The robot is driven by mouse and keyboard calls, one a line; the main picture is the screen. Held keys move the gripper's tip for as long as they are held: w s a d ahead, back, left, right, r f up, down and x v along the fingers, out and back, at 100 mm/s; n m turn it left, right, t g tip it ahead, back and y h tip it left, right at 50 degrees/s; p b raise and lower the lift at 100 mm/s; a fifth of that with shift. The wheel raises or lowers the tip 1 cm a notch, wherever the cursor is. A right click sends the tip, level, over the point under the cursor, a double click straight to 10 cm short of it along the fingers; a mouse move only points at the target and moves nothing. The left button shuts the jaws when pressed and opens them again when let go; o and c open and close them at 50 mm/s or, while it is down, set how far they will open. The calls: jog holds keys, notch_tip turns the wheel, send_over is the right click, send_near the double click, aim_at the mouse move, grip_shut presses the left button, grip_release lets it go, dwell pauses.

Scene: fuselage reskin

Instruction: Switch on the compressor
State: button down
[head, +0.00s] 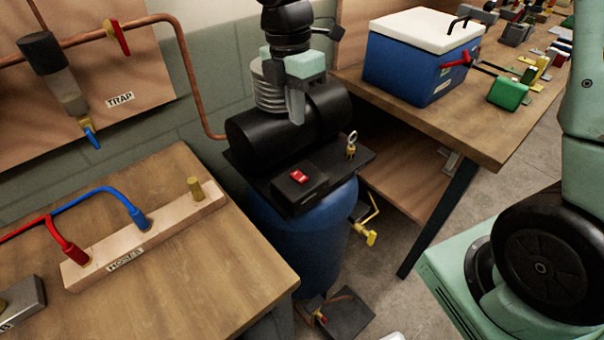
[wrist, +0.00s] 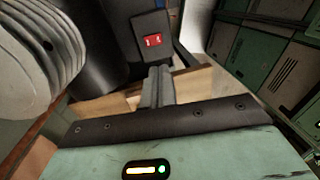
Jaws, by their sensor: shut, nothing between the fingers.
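The compressor stands in the middle of the head view, with a blue tank (head: 300,235) below and a black motor (head: 262,135) on top. A red rocker switch (head: 299,176) sits on a black box (head: 290,190) at its front; the switch also shows in the wrist view (wrist: 152,40). I cannot tell the switch's position. My gripper (head: 296,115) is shut and empty, in front of the motor and above the switch in the picture. Its fingers, shut together, show in the wrist view (wrist: 157,85), apart from the switch.
A ring-topped brass fitting (head: 351,146) rises beside the switch box. A wooden table with a hoses rack (head: 150,232) is at left. A workbench (head: 480,135) with a blue cooler (head: 415,65) is at right. A yellow valve (head: 368,234) juts from the tank's right side.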

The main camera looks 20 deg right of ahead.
aim_at(303, 179)
jog(key=f, duration=0.4)
jog(key=s+f, duration=0.1)
jog(key=f, duration=0.4)
jog(key=f+p, duration=0.1)
jog(key=f, duration=0.4)
jog(key=shift+s+d, duration=0.25)
jog(key=shift+s, duration=0.05)
jog(key=shift+s+f, duration=0.1)
jog(key=shift+w+a+r+p, duration=0.2)
jog(key=shift+w+p, duration=0.25)
jog(key=shift+w, duration=0.3)
